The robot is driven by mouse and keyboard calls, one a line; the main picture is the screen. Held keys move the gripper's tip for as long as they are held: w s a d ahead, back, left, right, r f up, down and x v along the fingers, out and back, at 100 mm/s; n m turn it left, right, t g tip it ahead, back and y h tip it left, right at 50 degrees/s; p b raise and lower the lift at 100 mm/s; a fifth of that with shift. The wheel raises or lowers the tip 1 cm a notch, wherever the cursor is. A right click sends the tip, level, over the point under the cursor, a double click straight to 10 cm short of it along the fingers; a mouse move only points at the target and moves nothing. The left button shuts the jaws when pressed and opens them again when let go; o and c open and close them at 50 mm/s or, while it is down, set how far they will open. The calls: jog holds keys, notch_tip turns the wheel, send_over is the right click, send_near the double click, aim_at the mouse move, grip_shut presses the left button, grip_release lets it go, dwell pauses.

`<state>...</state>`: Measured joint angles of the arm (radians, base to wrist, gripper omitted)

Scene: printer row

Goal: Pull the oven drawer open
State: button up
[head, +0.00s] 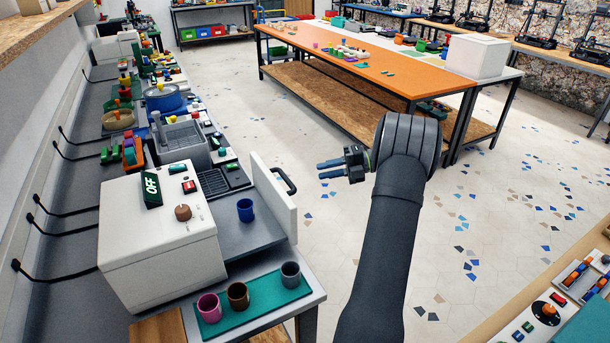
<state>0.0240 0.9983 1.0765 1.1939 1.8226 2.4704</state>
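The oven (155,225) is a white box at the left with a green OFF display, a red button and a brown knob. Its drawer (262,232) stands out to the right of the box: a grey tray ending in a white front panel (272,197). A dark handle (286,181) is on the panel's outer side. A blue cup (245,210) stands upright on the grey tray. My gripper (329,168) points left, to the right of the handle and apart from it. Its two bluish fingers show a gap with nothing between them.
A teal mat (256,305) with pink, brown and grey cups lies in front of the drawer. Other devices crowd the left bench behind the oven. An orange-topped table (345,65) stands at the back. Floor (320,235) is clear between the drawer and my arm.

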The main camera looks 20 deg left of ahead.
aim_at(284, 177)
jog(key=v, duration=0.5)
jog(key=x, duration=1.7)
jog(key=shift+s+a, duration=0.1)
jog(key=shift+a, duration=0.15)
jog(key=shift+d, duration=0.1)
jog(key=v, duration=1.7)
jog(key=shift+d, duration=0.2)
jog(key=shift+a, duration=0.1)
jog(key=shift+x, duration=8.85)
